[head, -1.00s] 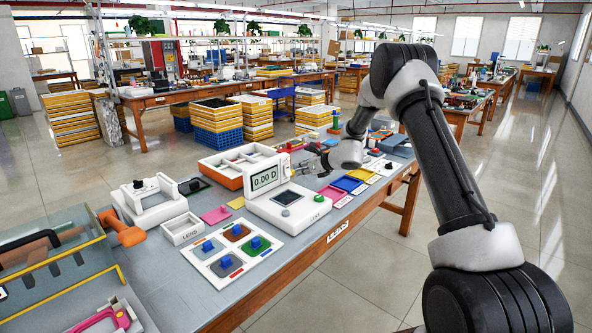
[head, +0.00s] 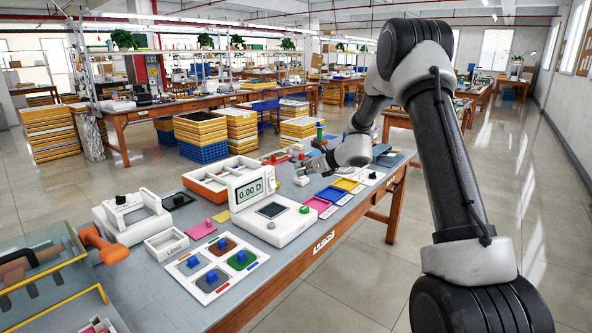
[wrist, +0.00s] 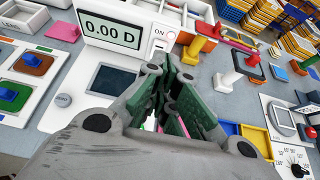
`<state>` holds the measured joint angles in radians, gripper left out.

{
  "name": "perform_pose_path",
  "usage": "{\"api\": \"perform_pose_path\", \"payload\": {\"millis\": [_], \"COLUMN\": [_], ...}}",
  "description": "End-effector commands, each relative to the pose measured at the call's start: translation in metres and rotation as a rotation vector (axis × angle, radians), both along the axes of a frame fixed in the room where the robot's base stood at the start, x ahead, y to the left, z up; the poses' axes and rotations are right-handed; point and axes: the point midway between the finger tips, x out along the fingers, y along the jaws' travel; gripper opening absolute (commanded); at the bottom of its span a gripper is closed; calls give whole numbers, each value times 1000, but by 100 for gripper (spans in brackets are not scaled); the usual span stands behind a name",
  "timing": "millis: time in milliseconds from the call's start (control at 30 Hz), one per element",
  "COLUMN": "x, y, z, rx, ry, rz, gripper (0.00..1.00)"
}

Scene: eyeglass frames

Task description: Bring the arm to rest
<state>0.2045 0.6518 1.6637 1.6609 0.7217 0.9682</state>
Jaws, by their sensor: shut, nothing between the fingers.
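My arm (head: 440,150) rises at the right of the head view and bends down over the workbench. My gripper (head: 312,163) is above the bench, to the right of the white meter (head: 285,228), whose screen reads 0.00 D. In the wrist view my gripper (wrist: 172,102) is shut, its green-grey fingers together with nothing held between them. The meter's display (wrist: 112,32) shows behind the fingers at the upper left. The fingertips seem to hang in free space, though their exact height over the bench is hard to tell.
A white board with colored knobbed pieces (head: 213,296), a lens box (head: 166,241) and an orange clamp (head: 104,245) lie on the left. Colored trays (head: 346,184) line the front edge at right. In the wrist view, small posts (wrist: 232,80) stand close to the fingers.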

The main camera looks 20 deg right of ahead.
Motion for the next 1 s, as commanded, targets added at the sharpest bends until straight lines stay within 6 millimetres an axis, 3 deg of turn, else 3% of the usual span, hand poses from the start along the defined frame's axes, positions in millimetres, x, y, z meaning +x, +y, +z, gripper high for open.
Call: {"api": "perform_pose_path", "payload": {"millis": [100,167,300,367,567,800,1000], "x": [-2,-15,-74,-107,-220,-353,-438], "y": [2,3,5,4,-8,-43,-78], "z": [0,-10,-47,-49,-17,42,84], "rx": [-55,-145,-333,-424,-714,-1042,-1301], "ry": [-42,-70,-82,-106,-230,-385,-450], "rz": [49,146,410,553,1042,1601,1930], "gripper": [0,0,0,0,0,0,0]}}
